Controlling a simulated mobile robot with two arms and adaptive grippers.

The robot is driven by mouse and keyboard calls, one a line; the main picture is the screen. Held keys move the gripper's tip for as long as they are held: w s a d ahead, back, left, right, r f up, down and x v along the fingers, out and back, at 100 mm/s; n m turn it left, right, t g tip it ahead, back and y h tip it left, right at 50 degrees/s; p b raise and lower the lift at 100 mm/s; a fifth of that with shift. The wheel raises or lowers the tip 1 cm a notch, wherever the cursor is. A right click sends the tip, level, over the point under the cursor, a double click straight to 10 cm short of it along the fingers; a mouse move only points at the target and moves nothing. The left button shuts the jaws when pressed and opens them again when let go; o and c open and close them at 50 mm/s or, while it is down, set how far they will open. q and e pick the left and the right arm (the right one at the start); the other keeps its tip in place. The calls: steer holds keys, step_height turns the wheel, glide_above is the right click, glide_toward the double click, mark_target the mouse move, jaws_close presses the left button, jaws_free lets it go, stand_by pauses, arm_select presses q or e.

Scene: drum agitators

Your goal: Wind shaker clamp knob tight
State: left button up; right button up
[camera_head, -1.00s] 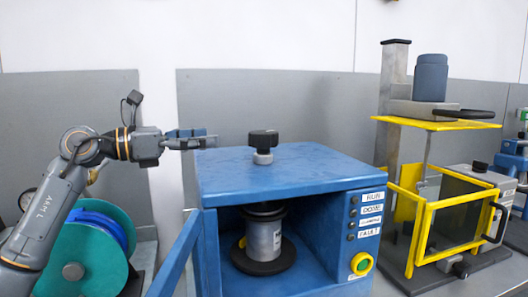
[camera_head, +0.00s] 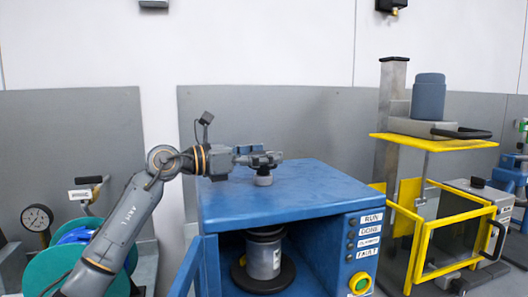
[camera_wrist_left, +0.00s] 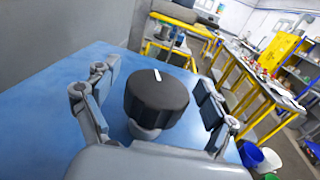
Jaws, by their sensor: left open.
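The black clamp knob (camera_wrist_left: 157,97) with a white mark stands on top of the blue shaker cabinet (camera_head: 310,185). In the left wrist view it sits between the two spread fingers of my left gripper (camera_wrist_left: 155,105), with a gap on each side. In the head view my left gripper (camera_head: 265,158) hides most of the knob, and its grey collar (camera_head: 264,179) shows below. Inside the open cabinet a grey metal can (camera_head: 263,258) stands upright on a dark round plate under a dark clamp pad. My right gripper is out of view.
The blue cabinet door (camera_head: 187,268) stands open at the left front. A yellow-framed machine (camera_head: 438,143) with a dark container (camera_head: 428,97) stands to the right. A teal reel (camera_head: 105,282) and a pressure gauge (camera_head: 37,217) are at the left.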

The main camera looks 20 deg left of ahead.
arm_select(q)
steer(key=c, duration=1.2)
steer(key=shift+o, duration=0.2)
steer(key=m+g+h+p, duration=0.2)
steer(key=g+p, duration=0.1)
steer(key=m+g+h+p, duration=0.1)
steer(key=g, duration=0.1)
steer(key=shift+r+m+p, duration=0.3)
steer(key=shift+r+m, duration=0.05)
steer(key=shift+m, duration=0.05)
steer(key=m+g+p, duration=0.1)
steer(key=g+p, duration=0.1)
steer(key=m+g+h+p, duration=0.1)
steer(key=m+g+p, duration=0.1)
steer(key=g+p, duration=0.1)
steer(key=shift+f+m+h, duration=0.2)
steer(key=shift+m+h, duration=0.1)
steer(key=shift+s+g+p, duration=0.1)
steer(key=shift+g+p, duration=0.3)
steer(key=shift+p, duration=0.05)
steer(key=shift+f, duration=0.15)
